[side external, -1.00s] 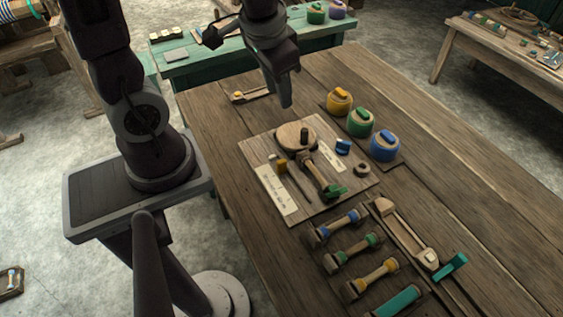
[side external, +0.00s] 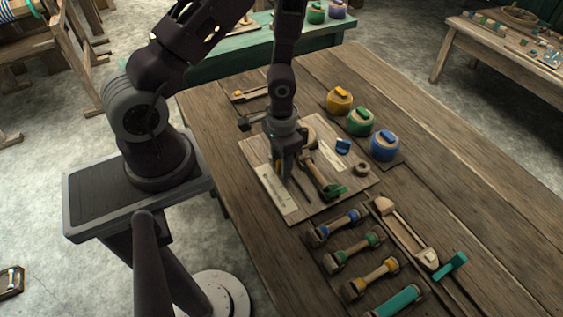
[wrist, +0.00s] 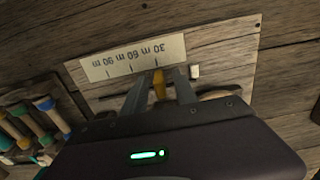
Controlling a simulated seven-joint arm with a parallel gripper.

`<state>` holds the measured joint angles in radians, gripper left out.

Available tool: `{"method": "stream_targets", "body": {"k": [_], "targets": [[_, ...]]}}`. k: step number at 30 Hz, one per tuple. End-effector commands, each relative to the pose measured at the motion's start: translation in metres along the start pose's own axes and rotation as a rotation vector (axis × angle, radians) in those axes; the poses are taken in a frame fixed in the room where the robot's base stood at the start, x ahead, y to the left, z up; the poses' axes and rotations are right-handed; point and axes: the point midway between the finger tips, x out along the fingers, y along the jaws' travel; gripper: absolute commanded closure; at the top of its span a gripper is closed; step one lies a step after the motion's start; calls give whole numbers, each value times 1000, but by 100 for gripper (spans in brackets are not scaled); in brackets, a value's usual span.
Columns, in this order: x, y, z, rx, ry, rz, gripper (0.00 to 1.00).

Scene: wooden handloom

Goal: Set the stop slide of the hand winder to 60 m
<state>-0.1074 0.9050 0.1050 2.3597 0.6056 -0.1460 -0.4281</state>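The winder board (side external: 310,205) lies on the table, with a pale scale strip (wrist: 130,57) along one edge. In the wrist view the strip is upside down, with 90 m at left, 60 m in the middle and 30 m at right. The yellow stop slide (wrist: 159,86) stands near the rightmost tick, by 30 m. My gripper (wrist: 163,84) is lowered with one finger on each side of the slide, and gaps seem to show between. In the side view my gripper (side external: 285,172) points down at the board and mostly hides the slide.
The winder's round wooden disc and green-handled crank (side external: 333,191) are close to my gripper. A blue piece (side external: 343,146) and a wooden ring (side external: 361,169) lie on the board.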

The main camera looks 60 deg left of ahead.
Motion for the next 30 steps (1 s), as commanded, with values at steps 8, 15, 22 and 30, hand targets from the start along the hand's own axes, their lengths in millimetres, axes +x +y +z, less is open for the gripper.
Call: {"method": "stream_targets", "body": {"k": [8, 15, 22, 30], "targets": [[-1, 0, 0, 0, 0, 0, 97], [-1, 0, 0, -1, 0, -1, 100], [-1, 0, 0, -1, 0, -1, 100], [-1, 0, 0, -1, 0, -1, 100]]}}
